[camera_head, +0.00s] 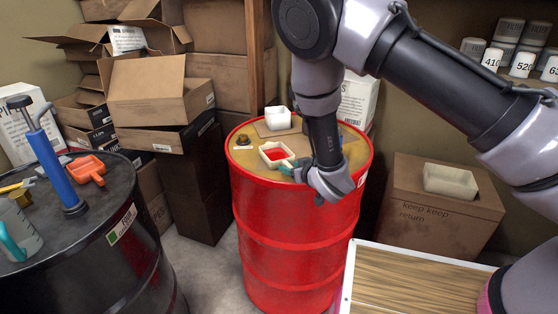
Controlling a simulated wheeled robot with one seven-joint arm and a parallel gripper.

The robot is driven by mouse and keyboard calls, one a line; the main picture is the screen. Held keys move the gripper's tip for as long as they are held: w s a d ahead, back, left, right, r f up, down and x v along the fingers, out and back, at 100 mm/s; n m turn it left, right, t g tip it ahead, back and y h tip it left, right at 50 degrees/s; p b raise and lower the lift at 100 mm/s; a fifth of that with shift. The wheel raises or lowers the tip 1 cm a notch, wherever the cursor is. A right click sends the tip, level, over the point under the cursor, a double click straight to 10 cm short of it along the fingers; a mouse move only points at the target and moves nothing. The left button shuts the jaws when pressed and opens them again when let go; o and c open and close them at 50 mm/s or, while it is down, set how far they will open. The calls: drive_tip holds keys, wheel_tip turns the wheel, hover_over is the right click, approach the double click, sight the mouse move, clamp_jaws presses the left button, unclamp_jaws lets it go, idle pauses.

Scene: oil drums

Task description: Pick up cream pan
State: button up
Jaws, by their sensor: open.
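A cream pan (266,147) with a red inside lies on top of the red drum (280,215), close to its front edge. My gripper (294,170) is open at the right front side of the pan, low over the drum top. A teal part shows between the pan and my gripper; I cannot tell whether it belongs to the pan or to a finger. My wrist hides part of the drum's right rim, and contact with the pan is unclear.
A white container (278,118) and a small brown object (243,140) share the drum top. A black drum (90,235) with a blue pump (56,165) and an orange pan (87,170) stands left. Cardboard boxes (160,95) stack behind. A cream tub (450,180) sits on a box at right.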

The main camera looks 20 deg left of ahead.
drive_tip(key=shift+x, duration=0.95)
drive_tip(key=shift+c, duration=0.3)
clamp_jaws()
idle(0.4)
